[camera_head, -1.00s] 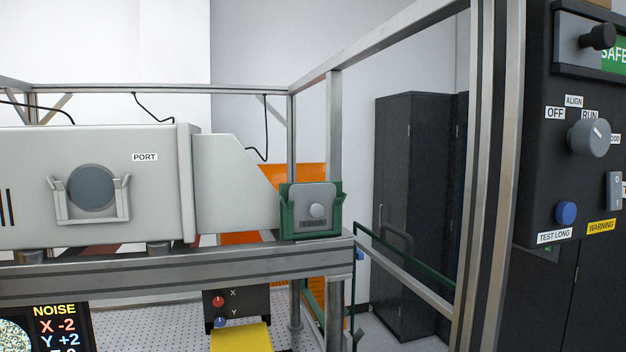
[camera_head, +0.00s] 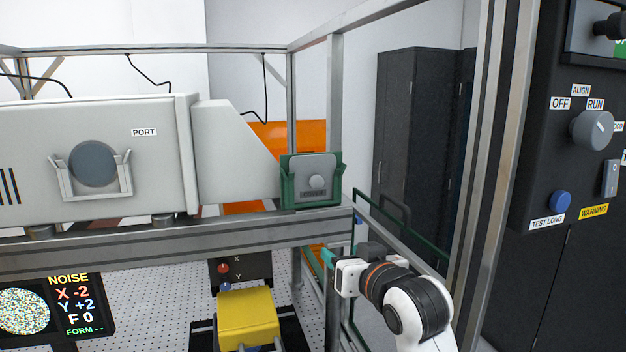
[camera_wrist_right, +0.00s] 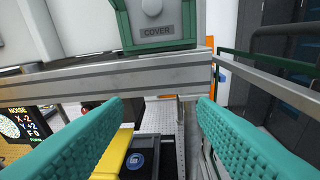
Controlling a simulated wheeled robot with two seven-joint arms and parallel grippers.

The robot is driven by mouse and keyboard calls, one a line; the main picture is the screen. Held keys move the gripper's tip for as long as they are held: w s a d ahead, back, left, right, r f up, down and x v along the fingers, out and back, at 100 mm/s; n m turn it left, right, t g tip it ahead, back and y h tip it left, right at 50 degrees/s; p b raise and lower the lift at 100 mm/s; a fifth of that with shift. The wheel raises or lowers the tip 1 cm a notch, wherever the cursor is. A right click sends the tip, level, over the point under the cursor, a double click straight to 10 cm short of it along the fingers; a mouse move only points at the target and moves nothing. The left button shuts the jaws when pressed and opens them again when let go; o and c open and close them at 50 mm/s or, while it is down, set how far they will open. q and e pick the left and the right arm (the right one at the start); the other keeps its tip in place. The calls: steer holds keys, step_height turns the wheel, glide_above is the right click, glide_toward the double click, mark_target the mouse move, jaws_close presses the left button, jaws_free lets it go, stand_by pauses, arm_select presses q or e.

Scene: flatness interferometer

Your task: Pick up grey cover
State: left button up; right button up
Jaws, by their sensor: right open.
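The grey cover (camera_head: 317,172), a rounded plate with a round knob, sits upright in a green holder (camera_head: 287,190) on the end of the metal rail. The right wrist view shows the lower part of the cover (camera_wrist_right: 150,18) and the holder's label reading COVER at the top. My right gripper (camera_head: 327,257) is below and in front of the holder, apart from it. Its teal fingers (camera_wrist_right: 161,103) are spread with nothing between them. My left gripper is not in view.
The metal rail (camera_head: 180,245) runs below the cover. A grey housing marked PORT (camera_head: 60,125) has a round disc (camera_head: 93,163) in a bracket. Below are a yellow block (camera_head: 248,318) and a screen (camera_head: 60,305). A dark control panel (camera_head: 545,180) stands right.

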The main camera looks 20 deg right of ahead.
steer(key=t, duration=0.2)
glide_toward(319, 183)
steer(key=w, duration=0.8)
steer(key=shift+w+a, duration=0.1)
steer(key=shift+a, duration=0.25)
steer(key=shift+w, duration=0.35)
steer(key=shift+s, duration=0.2)
steer(key=c, duration=1)
